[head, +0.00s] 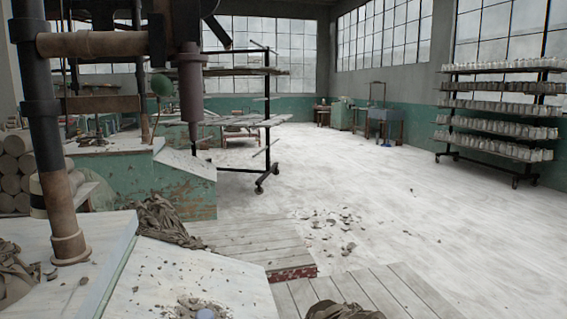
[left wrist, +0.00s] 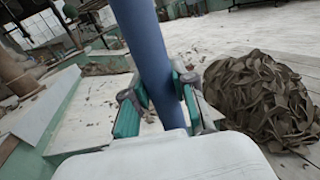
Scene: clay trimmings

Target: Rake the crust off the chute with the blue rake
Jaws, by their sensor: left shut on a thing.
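The blue rake's thick handle (left wrist: 150,55) rises through the left wrist view, tilted a little. My left gripper (left wrist: 157,92) is shut around it, with a teal-padded finger on each side. The rake's head is hidden. In the head view a small pale blue round end (head: 205,314), perhaps of the handle, shows at the bottom edge. The chute appears to be the pale sloping panel (head: 165,272) at the lower left, also in the left wrist view (left wrist: 90,128). Grey-brown crust and crumbs (head: 186,305) lie low on it. My right gripper is in neither view.
A heap of brown clay trimmings (left wrist: 262,100) lies right of the gripper. More trimmings (head: 165,222) lie beyond the chute. Plank decking (head: 350,290) and scattered shards (head: 335,220) are at right. A dark press column (head: 55,140) stands at left. The floor beyond is open.

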